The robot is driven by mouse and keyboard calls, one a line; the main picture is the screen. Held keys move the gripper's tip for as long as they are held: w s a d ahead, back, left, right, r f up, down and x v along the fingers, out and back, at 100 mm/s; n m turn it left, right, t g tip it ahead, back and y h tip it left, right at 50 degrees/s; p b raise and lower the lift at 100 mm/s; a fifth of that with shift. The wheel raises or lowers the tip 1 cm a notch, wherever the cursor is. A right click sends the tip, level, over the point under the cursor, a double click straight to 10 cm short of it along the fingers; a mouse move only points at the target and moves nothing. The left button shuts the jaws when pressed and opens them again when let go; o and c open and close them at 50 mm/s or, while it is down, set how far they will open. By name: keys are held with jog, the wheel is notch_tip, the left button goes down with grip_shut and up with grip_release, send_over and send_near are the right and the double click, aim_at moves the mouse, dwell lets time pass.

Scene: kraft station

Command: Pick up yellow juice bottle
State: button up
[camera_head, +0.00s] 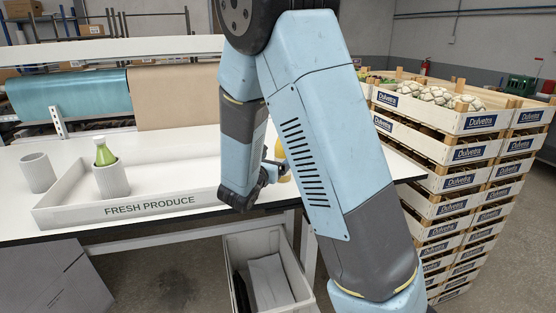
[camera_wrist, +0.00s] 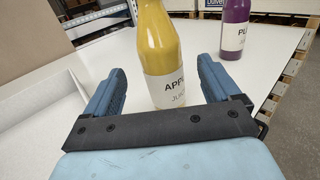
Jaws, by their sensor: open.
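The yellow juice bottle (camera_wrist: 160,45) stands upright on the white table in the wrist view, with a white label reading "APP..." and "JUI...". My gripper (camera_wrist: 160,82) is open, with one blue finger on each side of the bottle's lower part. I see no clear contact between the fingers and the bottle. In the head view only a small yellow sliver of the bottle (camera_head: 284,178) shows; my arm hides the rest. The gripper (camera_head: 272,172) is mostly hidden behind my arm there.
A purple bottle (camera_wrist: 234,30) stands behind and to the right. A "FRESH PRODUCE" tray (camera_head: 150,207) holds a green bottle (camera_head: 104,155) in a ribbed white cup (camera_head: 112,180); another cup (camera_head: 38,172) stands left. Stacked crates (camera_head: 455,155) stand right. A bin (camera_head: 265,245) sits below the table.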

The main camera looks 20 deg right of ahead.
aim_at(279, 155)
jog(key=shift+x, duration=3.1)
jog(key=shift+c, duration=0.2)
jog(key=c, duration=1.4)
